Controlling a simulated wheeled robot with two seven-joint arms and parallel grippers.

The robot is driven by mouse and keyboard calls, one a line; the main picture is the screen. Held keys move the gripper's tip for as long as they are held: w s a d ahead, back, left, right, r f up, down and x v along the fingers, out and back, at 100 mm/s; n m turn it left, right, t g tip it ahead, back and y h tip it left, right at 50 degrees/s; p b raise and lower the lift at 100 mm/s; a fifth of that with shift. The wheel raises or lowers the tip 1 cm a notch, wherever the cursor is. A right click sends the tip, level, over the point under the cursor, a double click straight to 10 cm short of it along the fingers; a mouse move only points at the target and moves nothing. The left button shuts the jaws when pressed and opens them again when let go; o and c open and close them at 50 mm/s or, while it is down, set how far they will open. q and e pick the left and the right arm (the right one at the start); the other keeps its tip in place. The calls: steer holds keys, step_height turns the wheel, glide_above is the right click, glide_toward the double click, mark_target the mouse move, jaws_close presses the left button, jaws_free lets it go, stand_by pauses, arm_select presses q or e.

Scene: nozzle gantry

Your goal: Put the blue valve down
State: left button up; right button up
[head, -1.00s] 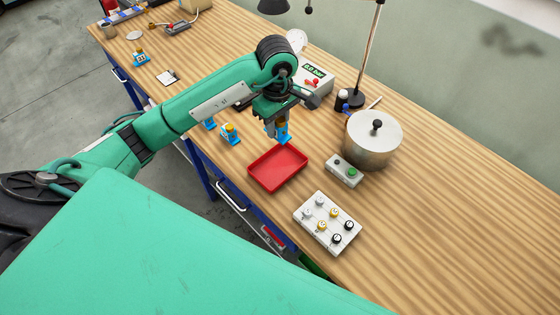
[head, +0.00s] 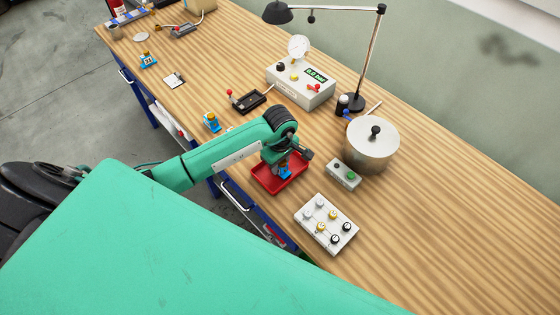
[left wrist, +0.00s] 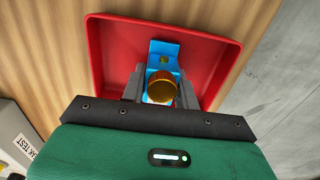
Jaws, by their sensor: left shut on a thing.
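My left gripper (head: 282,168) is over the red tray (head: 264,186) and shut on the blue valve (head: 286,174). In the left wrist view the gripper's grey fingers (left wrist: 161,88) sit on both sides of the blue valve (left wrist: 165,50), which has a brass cap facing the camera. The red tray (left wrist: 105,60) surrounds the valve there. I cannot tell whether the valve touches the tray floor. My arm hides part of the tray in the head view. My right gripper is not in view.
Another blue valve (head: 211,123) stands left of my arm, and one (head: 148,61) stands farther back. A grey button box (head: 344,173), a steel pot (head: 371,146) and a white block with knobs (head: 326,224) are right of the tray.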

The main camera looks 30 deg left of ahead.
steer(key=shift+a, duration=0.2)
arm_select(q)
steer(key=shift+f+b, duration=0.2)
steer(key=shift+b, duration=0.1)
steer(key=o, duration=1.1)
steer(key=shift+r, duration=0.1)
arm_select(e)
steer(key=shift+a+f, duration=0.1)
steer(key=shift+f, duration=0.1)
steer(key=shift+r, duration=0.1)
arm_select(q)
steer(key=shift+r+p, duration=0.25)
steer(key=shift+p, duration=0.15)
step_height(320, 180, up, 11)
steer(key=b, duration=0.4)
steer(key=shift+b, duration=0.35)
steer(key=shift+r, duration=0.4)
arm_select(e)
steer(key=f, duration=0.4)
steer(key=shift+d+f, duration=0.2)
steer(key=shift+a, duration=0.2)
